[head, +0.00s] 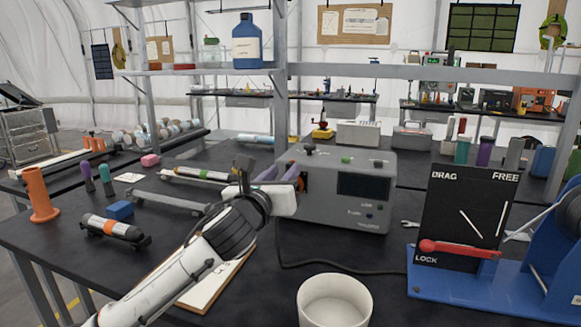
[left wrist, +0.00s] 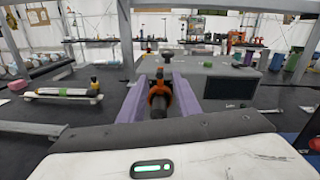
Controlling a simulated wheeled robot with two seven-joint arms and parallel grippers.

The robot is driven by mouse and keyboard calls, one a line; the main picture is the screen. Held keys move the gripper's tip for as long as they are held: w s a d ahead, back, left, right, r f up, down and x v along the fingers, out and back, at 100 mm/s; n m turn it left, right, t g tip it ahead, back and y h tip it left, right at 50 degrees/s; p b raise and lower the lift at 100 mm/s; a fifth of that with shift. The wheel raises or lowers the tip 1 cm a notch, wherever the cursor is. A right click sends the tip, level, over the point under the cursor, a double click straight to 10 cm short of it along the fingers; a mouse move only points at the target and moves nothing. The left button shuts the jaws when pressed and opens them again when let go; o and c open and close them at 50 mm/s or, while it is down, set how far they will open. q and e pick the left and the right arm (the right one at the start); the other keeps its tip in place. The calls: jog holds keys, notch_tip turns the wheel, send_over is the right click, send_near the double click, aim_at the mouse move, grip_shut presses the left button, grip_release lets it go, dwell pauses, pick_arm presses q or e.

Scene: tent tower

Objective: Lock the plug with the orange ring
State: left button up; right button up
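The grey box (head: 345,190) stands on the black table and also shows in the wrist view (left wrist: 232,90). The orange ring (left wrist: 160,88) sits around the dark plug (left wrist: 158,105) at the box's left front. In the head view a bit of the orange ring (head: 301,184) shows beside the finger. My left gripper (head: 282,174) reaches the plug. Its purple fingers (left wrist: 160,82) lie on both sides of the ring and appear to touch it. The ring's lock marks and the socket are hidden. My right gripper is in neither view.
A black cable (head: 340,264) runs over the table. A white cup (head: 335,300) stands at the front. A blue stand with a DRAG/FREE/LOCK panel (head: 465,215) and red lever is at right. A clipboard (head: 215,280) lies under my left arm.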

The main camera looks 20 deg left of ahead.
aim_at(288, 167)
pick_arm(q)
jog(key=shift+w, duration=2.75)
grip_shut()
